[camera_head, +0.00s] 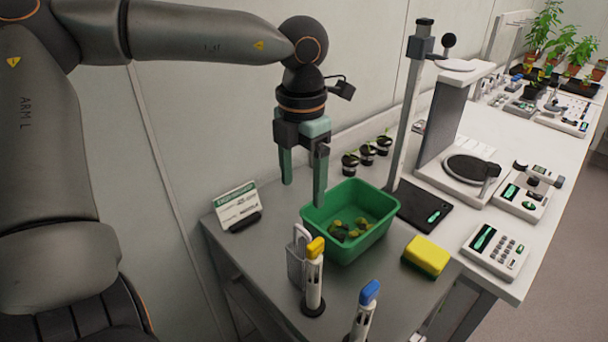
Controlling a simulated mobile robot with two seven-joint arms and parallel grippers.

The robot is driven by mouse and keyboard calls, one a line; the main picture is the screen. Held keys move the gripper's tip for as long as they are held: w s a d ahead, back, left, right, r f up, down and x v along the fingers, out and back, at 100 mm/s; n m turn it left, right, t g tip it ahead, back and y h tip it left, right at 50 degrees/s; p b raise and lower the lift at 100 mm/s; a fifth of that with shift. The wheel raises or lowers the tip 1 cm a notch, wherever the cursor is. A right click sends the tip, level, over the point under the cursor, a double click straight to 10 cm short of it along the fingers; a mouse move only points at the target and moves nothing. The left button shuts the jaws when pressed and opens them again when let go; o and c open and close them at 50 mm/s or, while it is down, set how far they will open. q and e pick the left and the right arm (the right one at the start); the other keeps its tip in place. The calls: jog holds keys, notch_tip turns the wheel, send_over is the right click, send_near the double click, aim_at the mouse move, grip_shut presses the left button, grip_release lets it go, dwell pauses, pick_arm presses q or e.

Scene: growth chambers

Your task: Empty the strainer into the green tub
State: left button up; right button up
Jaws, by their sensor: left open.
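The green tub (343,251) stands on the grey table, with several green and yellowish leafy pieces (352,228) lying inside on its floor. My left gripper (304,192) points down with its two green fingers apart and nothing between them. It is at the tub's back left; one fingertip overlaps the tub's left rim in the picture, and I cannot tell whether it touches. A grey upright piece with a looped top (296,262) stands left of the tub, partly behind a yellow-capped tube; I cannot tell whether it is the strainer. My right gripper is not in view.
A yellow-capped tube (314,280) and a blue-capped one (364,312) stand in front of the tub. A yellow sponge (427,255) lies to its right, small dark pots (367,155) behind it. A sign (238,207) stands at left. Instruments fill the white bench (555,178).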

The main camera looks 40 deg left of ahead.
aim_at(302, 228)
pick_arm(q)
notch_tip(302, 228, down, 4)
jog(key=shift+b, duration=1)
notch_tip(302, 228, down, 6)
jog(key=b, duration=0.5)
jog(key=c, duration=1.3)
jog(key=shift+r+p, duration=2.45)
jog(key=shift+r, duration=1.65)
jog(key=shift+f, duration=0.15)
